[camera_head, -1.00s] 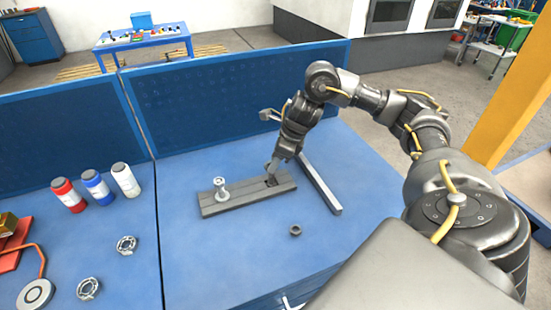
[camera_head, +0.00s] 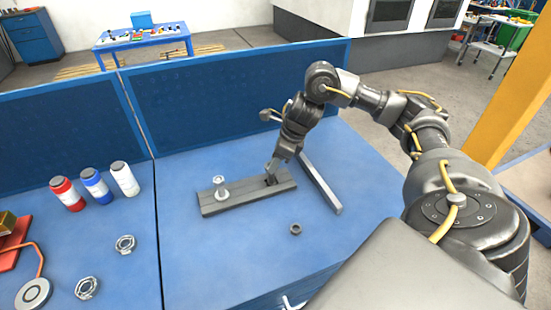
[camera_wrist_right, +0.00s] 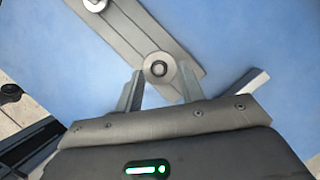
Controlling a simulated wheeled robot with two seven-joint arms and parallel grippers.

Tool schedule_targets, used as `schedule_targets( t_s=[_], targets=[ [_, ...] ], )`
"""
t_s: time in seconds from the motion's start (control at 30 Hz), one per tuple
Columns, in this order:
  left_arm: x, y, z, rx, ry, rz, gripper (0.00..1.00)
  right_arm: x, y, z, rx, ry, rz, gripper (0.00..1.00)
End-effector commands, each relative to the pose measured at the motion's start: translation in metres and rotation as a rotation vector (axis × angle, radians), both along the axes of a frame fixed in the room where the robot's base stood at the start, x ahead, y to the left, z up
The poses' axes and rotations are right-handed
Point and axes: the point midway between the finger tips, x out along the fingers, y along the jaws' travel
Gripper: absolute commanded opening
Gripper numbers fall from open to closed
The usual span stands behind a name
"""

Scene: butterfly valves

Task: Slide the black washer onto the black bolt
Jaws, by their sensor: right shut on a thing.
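The right gripper (camera_head: 271,172) points down over the right part of the grey bar (camera_head: 236,197) and is shut on the black washer (camera_wrist_right: 148,70). In the right wrist view, the washer is a grey-looking ring between the fingertips (camera_wrist_right: 159,73). The round end of the black bolt (camera_wrist_right: 159,69) shows inside the ring, so the washer looks lined up with or around it. I cannot tell how far down the washer sits. In the head view, the fingers mostly hide the washer and bolt. My left gripper is not in view.
A silver bolt (camera_head: 221,187) with a washer stands on the bar's left part. A long grey bar (camera_head: 321,183) lies to the right. A small dark nut (camera_head: 295,230) lies in front. Bottles (camera_head: 96,186) and metal rings (camera_head: 125,244) are at left. A blue panel (camera_head: 235,100) stands behind.

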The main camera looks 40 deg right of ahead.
Motion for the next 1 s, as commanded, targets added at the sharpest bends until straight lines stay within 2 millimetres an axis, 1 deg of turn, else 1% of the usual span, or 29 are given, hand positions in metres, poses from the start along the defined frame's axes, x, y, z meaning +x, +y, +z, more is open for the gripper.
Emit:
schedule_targets(
  t_s=[0.13,0.17,0.3,0.33,0.57,0.67,0.77,1.0],
  targets=[
    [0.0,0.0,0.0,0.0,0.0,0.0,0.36,0.0,0.0,0.0,0.0,0.0,0.0,0.15],
    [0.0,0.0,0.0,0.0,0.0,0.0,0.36,0.0,0.0,0.0,0.0,0.0,0.0,0.42],
    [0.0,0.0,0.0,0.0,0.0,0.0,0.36,0.0,0.0,0.0,0.0,0.0,0.0,0.61],
    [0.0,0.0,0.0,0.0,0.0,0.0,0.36,0.0,0.0,0.0,0.0,0.0,0.0,0.64],
    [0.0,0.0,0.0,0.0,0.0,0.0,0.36,0.0,0.0,0.0,0.0,0.0,0.0,0.64],
    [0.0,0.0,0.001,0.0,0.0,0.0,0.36,-0.001,-0.001,0.005,0.0,-0.002,0.001,0.64],
    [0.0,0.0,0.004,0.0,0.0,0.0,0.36,-0.003,-0.004,0.017,-0.002,-0.005,0.001,0.64],
    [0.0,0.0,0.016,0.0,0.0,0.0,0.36,-0.018,-0.015,0.062,-0.002,-0.006,0.0,0.64]
  ],
)
